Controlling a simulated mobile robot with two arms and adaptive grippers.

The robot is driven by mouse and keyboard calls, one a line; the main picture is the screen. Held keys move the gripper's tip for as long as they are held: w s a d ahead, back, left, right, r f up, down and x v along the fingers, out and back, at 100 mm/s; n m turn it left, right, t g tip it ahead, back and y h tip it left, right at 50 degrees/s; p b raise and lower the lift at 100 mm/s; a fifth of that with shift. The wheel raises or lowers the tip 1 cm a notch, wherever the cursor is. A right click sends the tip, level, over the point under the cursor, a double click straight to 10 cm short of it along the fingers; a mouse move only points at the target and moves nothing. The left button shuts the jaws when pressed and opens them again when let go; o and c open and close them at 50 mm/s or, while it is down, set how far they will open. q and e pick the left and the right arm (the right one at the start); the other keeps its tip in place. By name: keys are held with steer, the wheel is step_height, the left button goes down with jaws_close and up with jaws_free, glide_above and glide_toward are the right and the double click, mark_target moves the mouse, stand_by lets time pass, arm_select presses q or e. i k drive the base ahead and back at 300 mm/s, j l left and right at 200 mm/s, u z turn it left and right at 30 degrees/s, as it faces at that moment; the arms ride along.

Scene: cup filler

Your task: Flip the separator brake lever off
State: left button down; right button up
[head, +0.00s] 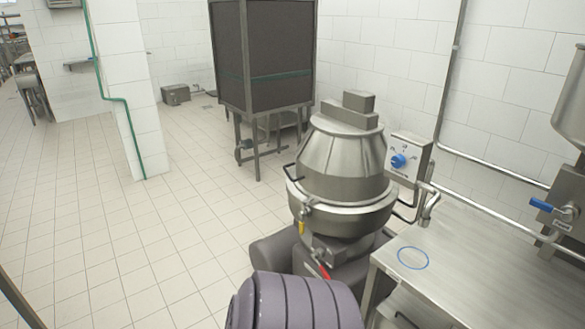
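The separator (345,165) is a steel, cone-topped machine standing right of centre. A small lever with a red grip (324,272) sits low on its front, pointing down. A small yellow-gripped part (301,228) hangs at the left of its bowl, below the rim. A black handle (290,172) sticks out at the bowl's upper left. No label shows which of these is the brake lever. Neither of my grippers is in view.
A control box with a blue knob (398,160) stands behind the separator. A steel table (470,265) with a blue ring mark (413,258) is at the right. A ribbed purple-grey rounded shape (295,302) fills the bottom centre. The tiled floor at left is clear.

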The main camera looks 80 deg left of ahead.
mark_target(316, 255)
steer(key=u, duration=2.3)
steer(key=i+j+z, duration=0.1)
steer(key=j+z, duration=0.4)
steer(key=i+j, duration=0.05)
